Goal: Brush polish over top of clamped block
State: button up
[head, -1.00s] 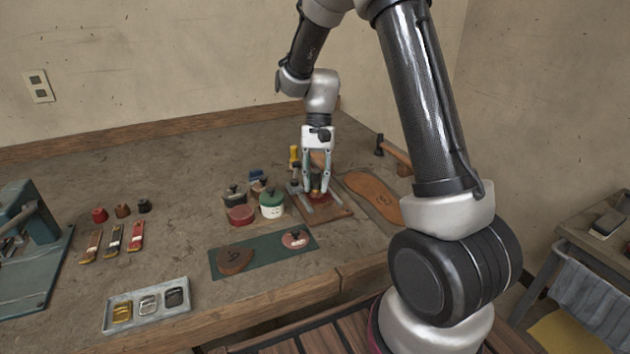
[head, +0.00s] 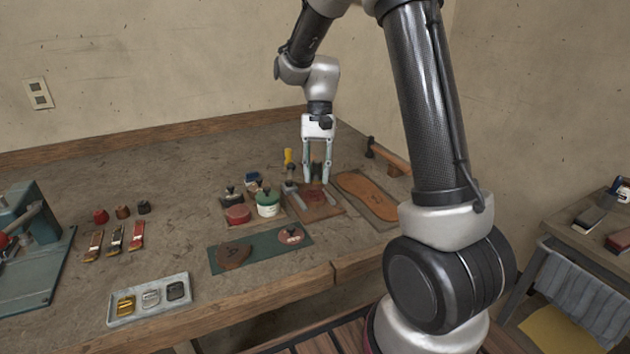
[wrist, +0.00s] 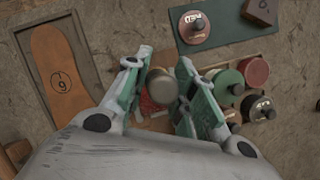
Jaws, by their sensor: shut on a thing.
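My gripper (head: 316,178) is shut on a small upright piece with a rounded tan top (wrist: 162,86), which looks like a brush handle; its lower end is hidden. It is over a brown wooden board (head: 336,210) near the table's right side. A reddish block (head: 313,196) lies on this board under the fingers, and a grey metal clamp part (head: 298,197) shows at its left. In the wrist view a red patch (wrist: 150,105) shows beside the held piece. I cannot tell whether the held piece touches the block.
Polish tins, one red (head: 237,214) and one green (head: 267,204), stand just left of the board. A sole in a tray (head: 367,194) and a hammer (head: 388,160) are at the right. A green mat (head: 262,252) lies in front.

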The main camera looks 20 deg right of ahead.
jog(key=shift+r, duration=1.4)
